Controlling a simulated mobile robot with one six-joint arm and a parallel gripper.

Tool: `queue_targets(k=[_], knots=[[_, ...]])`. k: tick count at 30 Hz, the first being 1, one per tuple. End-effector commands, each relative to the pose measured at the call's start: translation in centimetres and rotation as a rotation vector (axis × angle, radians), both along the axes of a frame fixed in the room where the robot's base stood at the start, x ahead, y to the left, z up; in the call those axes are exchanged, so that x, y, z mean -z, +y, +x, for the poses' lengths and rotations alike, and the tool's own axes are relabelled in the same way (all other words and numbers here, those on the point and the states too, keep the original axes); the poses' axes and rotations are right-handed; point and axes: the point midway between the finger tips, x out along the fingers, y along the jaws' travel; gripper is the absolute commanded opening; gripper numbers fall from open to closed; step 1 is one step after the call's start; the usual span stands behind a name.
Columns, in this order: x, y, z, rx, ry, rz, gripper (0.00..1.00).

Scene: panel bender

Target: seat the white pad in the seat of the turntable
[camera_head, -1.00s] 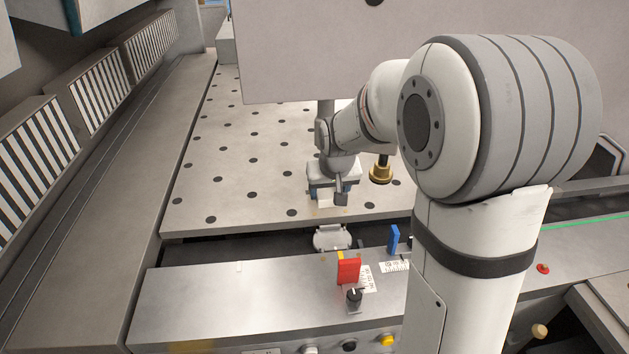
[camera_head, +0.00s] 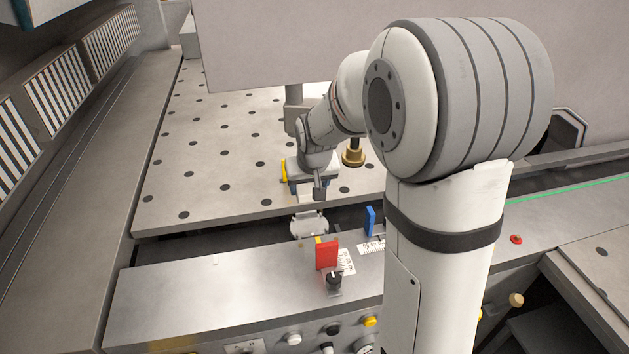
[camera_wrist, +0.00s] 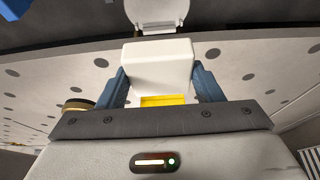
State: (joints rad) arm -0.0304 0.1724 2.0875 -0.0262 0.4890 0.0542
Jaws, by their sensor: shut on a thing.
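The white pad (camera_wrist: 160,64) is a blocky piece held between the two blue fingers of my gripper (camera_wrist: 161,84) in the wrist view. A yellow strip (camera_wrist: 165,101) shows between the fingers below the pad. The small pale round turntable (camera_head: 309,224) lies just in front of my gripper, in the dark gap. Its rim also shows at the top of the wrist view (camera_wrist: 156,14), apart from the pad. Its seat is not clear.
The perforated table (camera_head: 215,150) is clear at left.

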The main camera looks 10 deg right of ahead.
Motion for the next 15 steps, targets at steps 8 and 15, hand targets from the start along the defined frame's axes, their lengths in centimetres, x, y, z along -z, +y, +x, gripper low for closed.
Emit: queue_targets(k=[8, 15], knots=[[2.6, 0.0, 0.0, -0.001, 0.001, 0.0, 0.34], [4.5, 0.1, 0.0, -0.001, 0.0, 0.0, 0.34]])
